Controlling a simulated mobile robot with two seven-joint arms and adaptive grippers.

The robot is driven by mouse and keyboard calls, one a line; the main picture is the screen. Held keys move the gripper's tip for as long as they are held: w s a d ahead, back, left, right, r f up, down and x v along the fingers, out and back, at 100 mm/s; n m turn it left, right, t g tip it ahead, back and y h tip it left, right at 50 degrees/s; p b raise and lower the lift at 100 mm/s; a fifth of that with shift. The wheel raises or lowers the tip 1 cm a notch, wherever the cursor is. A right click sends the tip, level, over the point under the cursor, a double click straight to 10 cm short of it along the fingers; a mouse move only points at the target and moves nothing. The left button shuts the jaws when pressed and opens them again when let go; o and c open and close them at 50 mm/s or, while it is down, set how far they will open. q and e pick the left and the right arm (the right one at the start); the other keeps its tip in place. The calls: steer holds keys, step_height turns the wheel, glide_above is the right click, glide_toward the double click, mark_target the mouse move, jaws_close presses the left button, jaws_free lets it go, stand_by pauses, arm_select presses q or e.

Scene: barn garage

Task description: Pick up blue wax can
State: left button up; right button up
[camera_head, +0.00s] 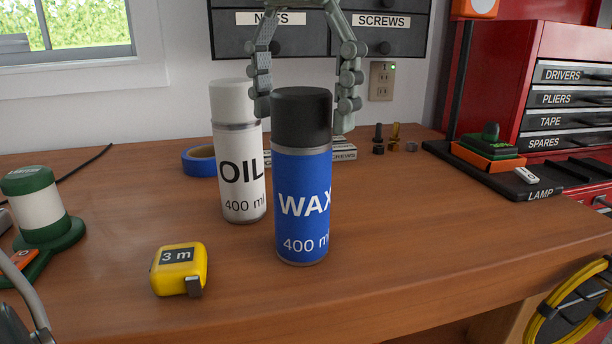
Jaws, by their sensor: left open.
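The blue wax can (302,205) stands upright on the wooden workbench. It has a black cap and a white "WAX 400 ml" label. My left gripper (303,114) comes down from the top of the camera_head view and is open. One finger is at the left of the black cap and the other at its right. The left fingertip is close to the cap's edge; I cannot tell whether it touches. The gripper's palm is cut off by the top of the picture. My right gripper is not in view.
A white oil can (238,165) stands close at the wax can's left, slightly behind. A yellow tape measure (180,269) lies front left. The bench (420,225) is clear right of the wax can.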

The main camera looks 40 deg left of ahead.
mark_target(302, 149)
arm_select(q)
step_height(302, 149, down, 4)
steer(key=shift+s+d, duration=0.1)
steer(key=shift+d, duration=0.05)
steer(key=shift+f, duration=0.5)
steer(key=c, duration=1.7)
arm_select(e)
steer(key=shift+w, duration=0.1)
arm_select(q)
steer(key=shift+r, duration=0.1)
